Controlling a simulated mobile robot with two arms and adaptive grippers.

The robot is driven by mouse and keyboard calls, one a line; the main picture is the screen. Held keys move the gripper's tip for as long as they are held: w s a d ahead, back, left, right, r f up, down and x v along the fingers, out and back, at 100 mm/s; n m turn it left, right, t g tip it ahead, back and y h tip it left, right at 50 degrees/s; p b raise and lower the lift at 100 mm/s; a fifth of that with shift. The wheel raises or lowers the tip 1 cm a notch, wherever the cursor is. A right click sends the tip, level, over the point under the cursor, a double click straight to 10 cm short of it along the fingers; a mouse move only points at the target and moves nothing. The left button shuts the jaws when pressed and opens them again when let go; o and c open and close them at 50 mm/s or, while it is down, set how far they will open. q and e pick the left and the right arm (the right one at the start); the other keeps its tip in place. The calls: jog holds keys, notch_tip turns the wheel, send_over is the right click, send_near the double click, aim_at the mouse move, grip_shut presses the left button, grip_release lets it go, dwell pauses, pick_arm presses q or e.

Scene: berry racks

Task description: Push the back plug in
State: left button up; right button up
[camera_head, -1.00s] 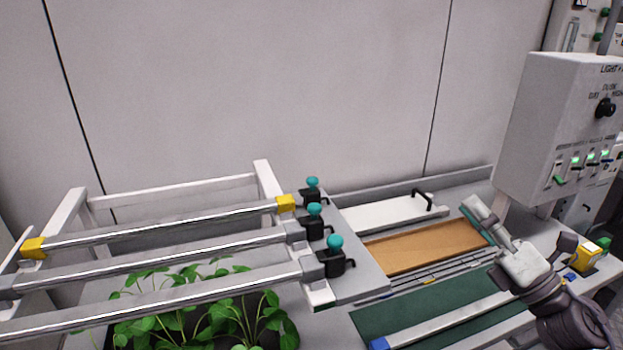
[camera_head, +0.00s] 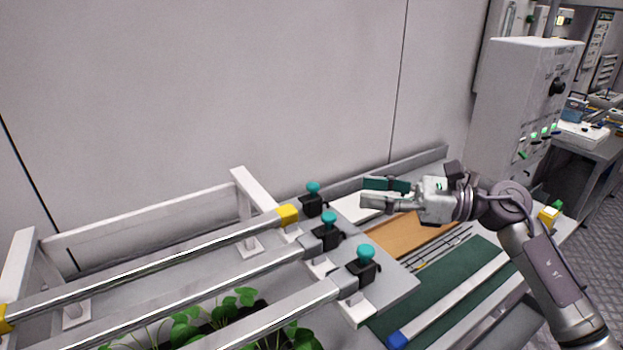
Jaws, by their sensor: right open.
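The back plug is a teal knob (camera_head: 313,188) on a black block at the right end of the rearmost rail, beside a yellow end cap (camera_head: 288,215). Two similar teal knobs, the middle one (camera_head: 329,218) and the front one (camera_head: 366,252), stand nearer on the same grey plate. My right gripper (camera_head: 368,192) is to the right of the back knob, apart from it. Its two fingers point left and are spread with nothing between them. My left gripper is not in view.
Green plants (camera_head: 215,315) grow under the rails (camera_head: 180,268). An orange-brown board (camera_head: 405,236) and a green mat (camera_head: 455,284) lie right of the plate. A control box (camera_head: 515,95) stands behind at the right. Wall space above the rails is free.

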aim_at(313, 184)
jog(key=a, duration=0.3)
jog(key=w+a+p, duration=0.1)
jog(key=a, duration=0.1)
jog(key=shift+r, duration=0.25)
jog(key=a, duration=0.1)
jog(key=a+p, duration=0.1)
jog(key=a, duration=0.1)
jog(key=w+a, duration=0.1)
jog(key=a, duration=0.1)
jog(key=shift+f+p, duration=0.1)
jog(key=shift+p, duration=0.3)
jog(key=shift+a, duration=0.2)
jog(key=shift+a+f, duration=0.1)
jog(key=shift+a, duration=0.1)
jog(key=c, duration=0.8)
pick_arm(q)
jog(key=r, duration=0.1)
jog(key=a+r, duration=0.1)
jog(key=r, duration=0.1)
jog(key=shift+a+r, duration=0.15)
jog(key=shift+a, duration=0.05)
pick_arm(e)
grip_shut()
